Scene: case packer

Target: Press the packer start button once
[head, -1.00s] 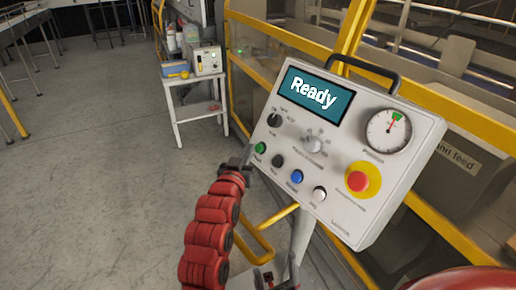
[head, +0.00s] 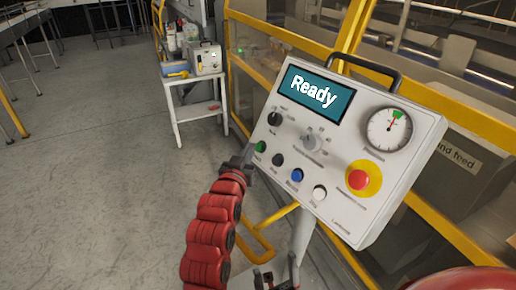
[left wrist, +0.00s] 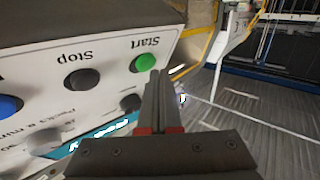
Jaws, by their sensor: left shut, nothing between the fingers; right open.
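The white control panel (head: 340,215) is tilted and its screen (head: 313,95) reads "Ready". The green Start button (head: 261,147) is at its lower left; it also shows in the left wrist view (left wrist: 145,62), labelled "Start" upside down. My left gripper (head: 249,153) is shut and empty, at the panel's left edge close to the green button. In the left wrist view its fingertips (left wrist: 158,73) are just beside and below the button; I cannot tell if they touch it. My right gripper (head: 277,274) is open and low, below the panel.
A black Stop button (head: 276,160), a blue button (head: 297,175), a white button (head: 319,193) and a red emergency knob (head: 358,180) share the panel. Yellow guard rails (head: 460,240) stand behind. A small white table (head: 190,108) stands at the back; floor to the left is clear.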

